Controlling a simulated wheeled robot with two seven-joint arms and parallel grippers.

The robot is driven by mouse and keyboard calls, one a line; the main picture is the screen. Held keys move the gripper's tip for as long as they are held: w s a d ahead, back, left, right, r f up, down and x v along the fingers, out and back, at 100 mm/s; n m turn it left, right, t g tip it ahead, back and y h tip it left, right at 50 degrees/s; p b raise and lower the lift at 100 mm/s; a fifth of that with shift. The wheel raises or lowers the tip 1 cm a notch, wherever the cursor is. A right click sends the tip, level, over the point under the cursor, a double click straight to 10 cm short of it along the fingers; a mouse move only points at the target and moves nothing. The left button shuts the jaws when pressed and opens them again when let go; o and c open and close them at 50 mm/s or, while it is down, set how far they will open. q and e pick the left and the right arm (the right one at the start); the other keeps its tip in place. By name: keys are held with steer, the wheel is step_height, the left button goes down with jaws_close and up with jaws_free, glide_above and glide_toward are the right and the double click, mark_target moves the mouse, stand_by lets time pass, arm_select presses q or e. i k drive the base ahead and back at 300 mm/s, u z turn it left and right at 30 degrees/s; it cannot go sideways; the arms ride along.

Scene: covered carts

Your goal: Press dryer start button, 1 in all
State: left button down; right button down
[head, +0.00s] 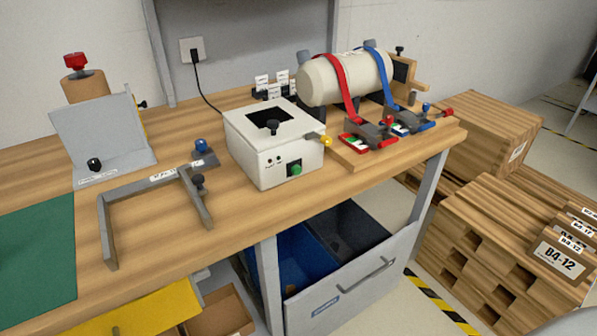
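A white box-shaped machine (262,133), which looks like the dryer, stands on the wooden workbench near its front edge. Its top has a dark square opening with a black knob. A round green button (295,169) sits in a dark square low on its front face, on the right. Small dark marks or lights show to the left of the button. A yellow-tipped lever (326,141) sticks out at the machine's right side. Nothing covers the button. Neither of my grippers is in view.
A grey bracket frame (155,186) lies left of the machine. A cream cylinder (345,77) with red and blue straps stands behind right, with clamps in front. Below the bench is a grey drawer (350,290) with bins. Wooden crates (480,235) stand at right.

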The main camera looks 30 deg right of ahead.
mark_target(296, 169)
steer(key=u, duration=1.5)
steer(key=k, duration=0.95)
steer(key=z, duration=0.9)
steer(key=i, duration=0.5)
